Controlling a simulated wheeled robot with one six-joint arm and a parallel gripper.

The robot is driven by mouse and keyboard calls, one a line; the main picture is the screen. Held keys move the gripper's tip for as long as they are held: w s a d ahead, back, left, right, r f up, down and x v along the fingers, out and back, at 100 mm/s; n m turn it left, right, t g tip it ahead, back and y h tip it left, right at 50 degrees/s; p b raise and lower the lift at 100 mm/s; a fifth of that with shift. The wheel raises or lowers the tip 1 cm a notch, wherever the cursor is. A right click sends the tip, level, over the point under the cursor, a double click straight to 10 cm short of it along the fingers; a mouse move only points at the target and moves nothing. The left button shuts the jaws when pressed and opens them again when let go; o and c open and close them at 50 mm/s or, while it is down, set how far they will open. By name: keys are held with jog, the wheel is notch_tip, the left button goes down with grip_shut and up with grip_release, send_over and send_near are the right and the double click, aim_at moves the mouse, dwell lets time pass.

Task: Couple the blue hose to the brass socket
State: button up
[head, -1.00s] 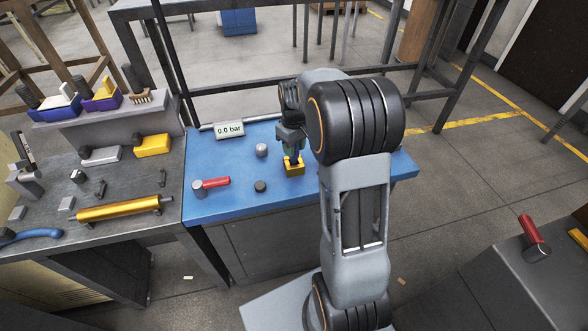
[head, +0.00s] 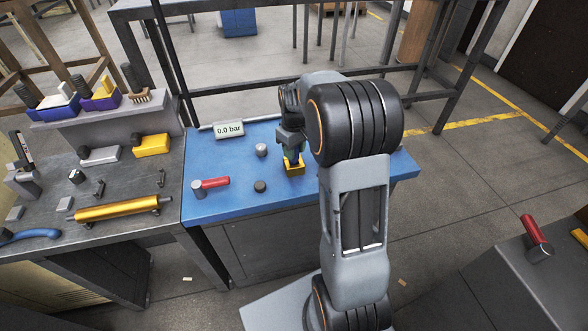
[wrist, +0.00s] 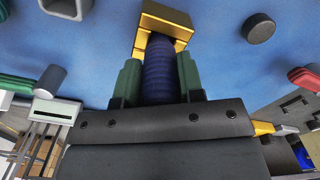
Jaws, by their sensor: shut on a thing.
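The brass socket (head: 294,170) is a gold block on the blue bench top, directly under my gripper (head: 293,152). In the wrist view the socket (wrist: 163,24) is a squared gold block at the top centre. The blue hose (wrist: 159,75) is dark blue and ribbed. My gripper (wrist: 158,82) is shut on it, with a green finger on each side. The hose's far end meets the socket's opening; how deep it sits inside is hidden. In the head view the hose is mostly hidden by my gripper.
A gauge reading 0.0 bar (head: 229,130) stands at the bench's back edge. A red-handled valve (head: 212,183), a dark round knob (head: 260,186) and a grey fitting (head: 262,150) stand left of the socket. A grey bench (head: 130,187) with several parts adjoins on the left.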

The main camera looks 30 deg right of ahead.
jog(key=shift+f, duration=0.45)
dwell(0.3)
jog(key=o, duration=1.1)
notch_tip(320, 180, up, 14)
jog(key=shift+f, duration=0.1)
dwell(0.5)
